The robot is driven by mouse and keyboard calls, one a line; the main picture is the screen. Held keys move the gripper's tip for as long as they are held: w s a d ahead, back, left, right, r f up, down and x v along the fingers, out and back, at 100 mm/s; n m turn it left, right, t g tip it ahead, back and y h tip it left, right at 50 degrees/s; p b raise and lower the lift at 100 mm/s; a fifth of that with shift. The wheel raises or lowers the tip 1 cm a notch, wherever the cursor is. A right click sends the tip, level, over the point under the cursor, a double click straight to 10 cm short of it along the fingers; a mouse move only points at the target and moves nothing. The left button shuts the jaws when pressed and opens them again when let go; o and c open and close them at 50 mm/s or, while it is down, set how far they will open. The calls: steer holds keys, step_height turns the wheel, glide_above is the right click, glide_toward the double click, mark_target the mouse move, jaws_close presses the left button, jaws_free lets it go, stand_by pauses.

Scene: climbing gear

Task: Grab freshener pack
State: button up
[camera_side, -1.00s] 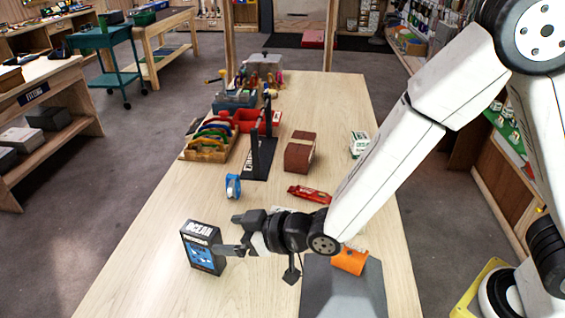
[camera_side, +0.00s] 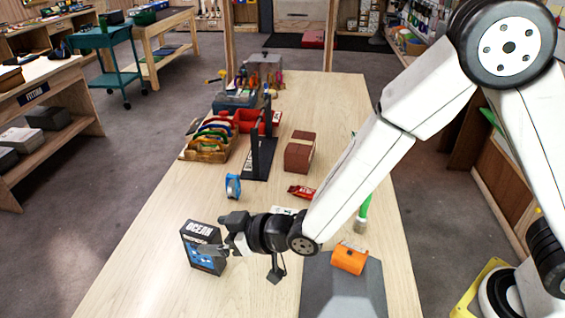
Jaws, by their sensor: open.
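The freshener pack (camera_side: 200,232) is a dark upright box with "OCEAN" in white and a blue picture. It stands on the left front part of the wooden table. My gripper (camera_side: 208,249) is open, its fingers pointing left at the pack.
Behind are a blue tape roll (camera_side: 233,186), a brown block (camera_side: 300,152), a red packet (camera_side: 301,192), a black stand (camera_side: 258,172) and a green-handled brush (camera_side: 363,213). The front left table is clear.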

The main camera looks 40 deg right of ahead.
mark_target(200, 235)
steer(key=shift+x, duration=2.3)
steer(key=shift+s+a, duration=0.1)
steer(key=shift+s, duration=0.05)
steer(key=shift+c, duration=0.2)
jaws_close()
